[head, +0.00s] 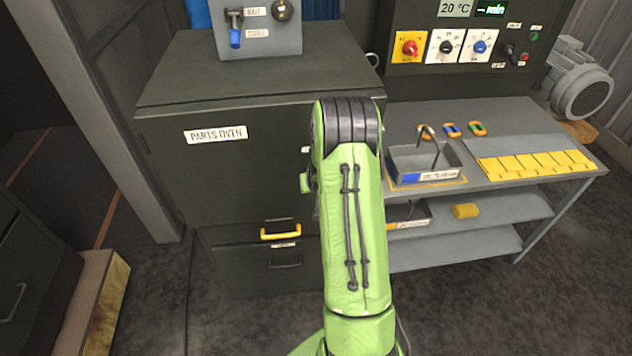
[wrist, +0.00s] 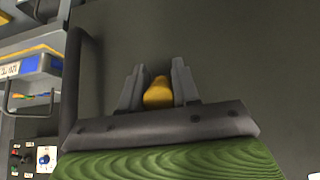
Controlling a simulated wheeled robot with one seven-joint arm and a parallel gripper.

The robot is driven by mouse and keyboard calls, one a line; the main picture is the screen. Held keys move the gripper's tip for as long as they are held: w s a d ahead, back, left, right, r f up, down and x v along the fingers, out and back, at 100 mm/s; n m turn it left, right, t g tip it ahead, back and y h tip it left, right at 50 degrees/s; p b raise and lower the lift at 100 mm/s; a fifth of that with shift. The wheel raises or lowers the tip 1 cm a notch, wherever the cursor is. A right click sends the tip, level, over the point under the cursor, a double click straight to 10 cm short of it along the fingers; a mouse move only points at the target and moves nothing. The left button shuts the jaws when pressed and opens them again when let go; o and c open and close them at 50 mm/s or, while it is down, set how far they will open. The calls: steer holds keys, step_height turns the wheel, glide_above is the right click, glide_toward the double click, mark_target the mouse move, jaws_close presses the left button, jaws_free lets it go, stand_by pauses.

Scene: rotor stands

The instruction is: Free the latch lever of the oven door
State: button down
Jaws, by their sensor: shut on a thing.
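The parts oven (head: 225,165) is a dark cabinet with a "PARTS OVEN" label on its front, and its door looks closed in the head view. In the wrist view my gripper (wrist: 158,92) is close to the dark oven face (wrist: 225,50), with its two grey fingers on either side of a yellow knob-like end (wrist: 158,93). This is likely the latch lever's grip; the rest of the lever is hidden. A dark bar handle (wrist: 82,80) runs along the door left of the fingers. In the head view my green arm hides the gripper and the latch.
A grey bench (head: 500,170) right of the oven holds a wire-handled tray (head: 425,163) and yellow blocks (head: 535,163). A yellow drawer handle (head: 280,231) is low on the oven front. Floor between is clear.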

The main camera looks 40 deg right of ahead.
steer(key=shift+w+d+r+g, duration=0.1)
steer(key=shift+r+g, duration=0.15)
steer(key=shift+g, duration=0.05)
steer(key=c, duration=0.9)
jaws_free()
steer(key=shift+f, duration=0.1)
steer(key=v, duration=1.6)
steer(key=shift+d+b, duration=0.2)
steer(key=shift+b, duration=0.1)
